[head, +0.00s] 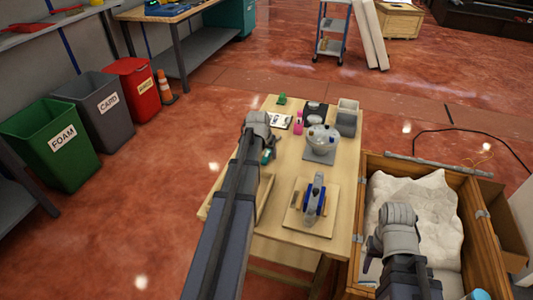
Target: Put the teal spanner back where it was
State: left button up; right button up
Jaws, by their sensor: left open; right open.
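My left arm reaches over the left side of the wooden table (285,250). My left gripper (268,146) is open and hangs down at its end, partly hidden by the wrist. A small teal item (267,156) shows right at this gripper; it may be the teal spanner, but it is too small to tell its shape or whether the gripper touches it. My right gripper (398,215) is open, above the wooden crate (371,160) right of the table; its fingers are not clearly seen.
A grey and blue device (314,200) stands on a board at the table's front. A rounded grey device (322,138) stands behind it. Pale packing (425,205) fills the crate.

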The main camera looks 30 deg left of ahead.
pick_arm(q)
jog(key=shift+r, duration=0.1)
jog(key=shift+r+p, duration=0.2)
jog(key=shift+p, duration=0.1)
jog(key=p+v, duration=1)
jog(key=v, duration=0.1)
jog(key=shift+s+r+p, duration=0.2)
jog(key=shift+r+p, duration=0.15)
jog(key=shift+p, duration=0.05)
jog(key=s+d+m+g, duration=0.1)
jog(key=s+d, duration=0.2)
jog(key=d, duration=0.5)
jog(key=s+d+m+g, duration=0.1)
jog(key=s+d+m, duration=0.1)
jog(key=d, duration=0.7)
jog(key=s+d+m+g+h+p, duration=0.1)
jog(key=s+d, duration=0.3)
jog(key=d, duration=0.5)
jog(key=shift+s+d+f+m, duration=0.15)
jog(key=shift+d+f+m, duration=0.05)
jog(key=shift+f+m, duration=0.15)
jog(key=s+d+m+g+y, duration=0.1)
jog(key=s+d+m, duration=0.1)
jog(key=s+d, duration=0.6)
jog(key=shift+s+d+g, duration=0.2)
jog(key=shift+s+g, duration=0.1)
jog(key=shift+g, duration=0.1)
